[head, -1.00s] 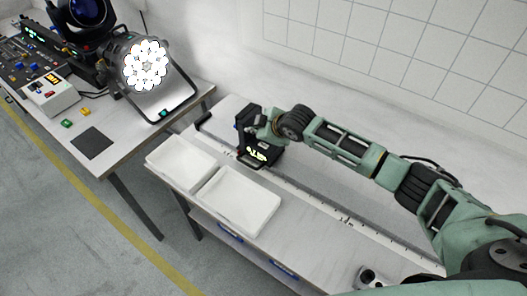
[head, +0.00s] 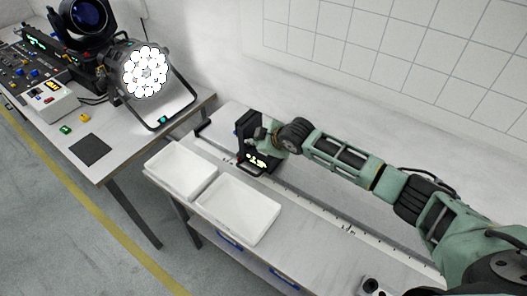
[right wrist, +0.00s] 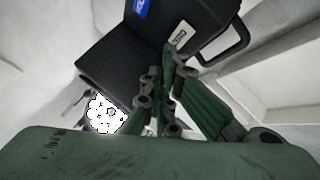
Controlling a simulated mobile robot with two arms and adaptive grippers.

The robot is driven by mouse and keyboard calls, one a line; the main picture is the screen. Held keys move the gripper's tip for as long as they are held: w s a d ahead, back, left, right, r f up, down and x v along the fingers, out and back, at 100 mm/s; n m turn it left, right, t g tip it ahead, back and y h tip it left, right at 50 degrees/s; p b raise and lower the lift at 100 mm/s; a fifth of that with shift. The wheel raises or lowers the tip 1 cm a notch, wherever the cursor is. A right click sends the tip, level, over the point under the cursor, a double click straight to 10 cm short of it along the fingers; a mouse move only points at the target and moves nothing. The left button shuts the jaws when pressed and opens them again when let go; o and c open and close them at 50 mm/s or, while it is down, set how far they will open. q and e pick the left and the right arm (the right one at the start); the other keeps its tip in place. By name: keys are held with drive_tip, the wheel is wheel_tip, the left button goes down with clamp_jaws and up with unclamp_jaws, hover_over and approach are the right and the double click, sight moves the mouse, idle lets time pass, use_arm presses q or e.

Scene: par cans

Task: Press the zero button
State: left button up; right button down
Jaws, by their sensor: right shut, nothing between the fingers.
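In the right wrist view the closed fingers (right wrist: 164,75) are in front of the device's dark casing (right wrist: 118,58), which has a white label (right wrist: 180,33) and a black handle loop. I cannot tell whether the fingers touch it. I cannot make out the zero button. My left gripper is not in view.
Two white trays (head: 240,236) sit on the near side of the rail (head: 325,219). On the left table are a lit lamp (head: 145,72), a small white control box (head: 51,104) and a dark mat (head: 91,149). A tiled wall is behind the bench.

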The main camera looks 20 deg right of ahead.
drive_tip(key=shift+f, duration=0.1)
idle(0.6)
drive_tip(key=shift+f, duration=0.35)
drive_tip(key=shift+f+b, duration=0.3)
drive_tip(key=shift+f, duration=0.1)
idle(0.7)
drive_tip(key=shift+r+p, duration=0.8)
drive_tip(key=shift+p, duration=0.05)
drive_tip(key=shift+r, duration=0.15)
wheel_tip(320, 180, up, 5)
drive_tip(key=p, duration=0.4)
drive_tip(key=shift+p, duration=0.35)
